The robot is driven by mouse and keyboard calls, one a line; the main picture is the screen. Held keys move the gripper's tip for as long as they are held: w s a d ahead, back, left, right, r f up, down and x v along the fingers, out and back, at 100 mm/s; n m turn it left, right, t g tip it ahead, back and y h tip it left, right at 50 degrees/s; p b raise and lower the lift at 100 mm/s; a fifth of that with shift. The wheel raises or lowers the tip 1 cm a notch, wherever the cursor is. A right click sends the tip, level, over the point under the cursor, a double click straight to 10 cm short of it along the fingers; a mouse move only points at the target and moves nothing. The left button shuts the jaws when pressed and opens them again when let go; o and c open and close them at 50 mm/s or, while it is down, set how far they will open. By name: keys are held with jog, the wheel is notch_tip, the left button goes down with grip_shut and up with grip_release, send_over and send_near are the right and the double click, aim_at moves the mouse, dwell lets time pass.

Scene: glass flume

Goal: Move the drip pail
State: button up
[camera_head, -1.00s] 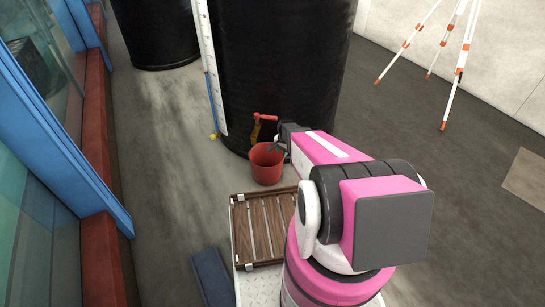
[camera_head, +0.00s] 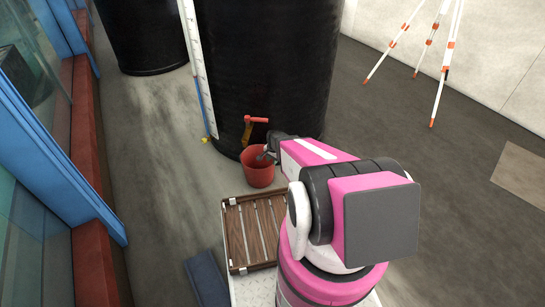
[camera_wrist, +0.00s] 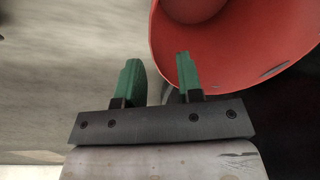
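The drip pail (camera_head: 257,174) is a red, open bucket standing upright on the floor at the foot of a large black tank, below a brass tap with a red handle (camera_head: 256,119). My gripper (camera_head: 265,154) is at the pail's right rim in the head view, where its fingers are small and partly hidden. In the wrist view the two green fingers of my gripper (camera_wrist: 158,62) are apart. The pail (camera_wrist: 235,65) fills the upper right; its wall edge shows between the fingers, the right finger over its inside, the left one outside. I cannot tell whether either finger touches it.
The black tank (camera_head: 262,65) stands right behind the pail, with a white gauge board (camera_head: 198,65) on its left. A wooden slatted tray (camera_head: 233,228) lies nearer me. A white-and-orange tripod (camera_head: 443,70) stands far right. Floor is free to the pail's left.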

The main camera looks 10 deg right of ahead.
aim_at(271, 168)
jog(key=f, duration=0.6)
jog(key=shift+w+a+f, duration=0.15)
jog(key=shift+w, duration=0.1)
jog(key=shift+c, duration=0.4)
grip_shut()
